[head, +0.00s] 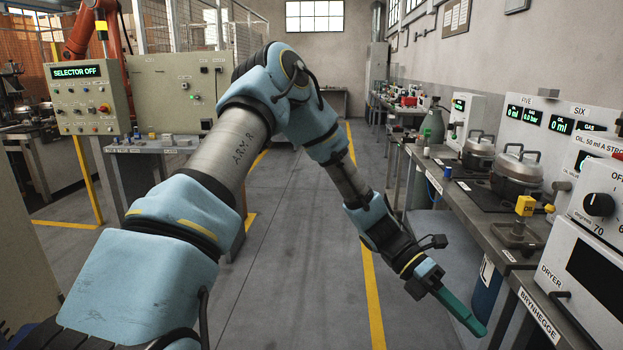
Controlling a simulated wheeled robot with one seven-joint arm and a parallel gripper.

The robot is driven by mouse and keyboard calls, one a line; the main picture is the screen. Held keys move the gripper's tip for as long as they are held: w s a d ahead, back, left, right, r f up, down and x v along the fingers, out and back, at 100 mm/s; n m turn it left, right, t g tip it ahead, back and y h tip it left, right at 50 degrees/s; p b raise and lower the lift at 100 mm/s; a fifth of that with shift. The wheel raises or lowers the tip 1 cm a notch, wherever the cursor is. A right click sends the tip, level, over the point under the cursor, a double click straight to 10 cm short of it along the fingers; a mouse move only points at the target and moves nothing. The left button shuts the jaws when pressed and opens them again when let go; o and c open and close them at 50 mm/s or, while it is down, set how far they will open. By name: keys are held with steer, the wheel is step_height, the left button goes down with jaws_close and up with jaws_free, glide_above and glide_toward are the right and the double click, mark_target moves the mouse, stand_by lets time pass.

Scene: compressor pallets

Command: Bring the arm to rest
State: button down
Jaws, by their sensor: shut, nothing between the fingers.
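My arm reaches out from the lower left of the head view, bends at a raised elbow near the top middle, and comes down to the right. My gripper (465,315) has green fingers, which are closed together with nothing held. It points down and to the right, over the grey floor just left of the bench (463,208). It appears apart from the bench and from everything on it.
The bench on the right carries lidded metal pots (517,168), a yellow-topped oil fitting (525,206) and a white dryer (596,215). A control panel reading SELECTOR OFF (88,97) stands at left. The aisle floor (310,240) between yellow lines is clear.

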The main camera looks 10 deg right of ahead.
steer(key=w+a+m+t+y, duration=0.1)
steer(key=w+a+m+t, duration=0.35)
steer(key=w+a, duration=0.4)
steer(key=w+a+m+t+y, duration=0.25)
steer(key=w+a+m, duration=0.25)
steer(key=a, duration=0.6)
steer(key=w+a+r+m+t+y, duration=0.1)
steer(key=w+a+r+m+t, duration=0.1)
steer(key=a, duration=0.9)
steer(key=w+a+r+m+t+y, duration=0.1)
steer(key=a+r+m+t, duration=0.4)
steer(key=a, duration=0.7)
steer(key=shift+w+m, duration=0.55)
steer(key=shift+m, duration=0.7)
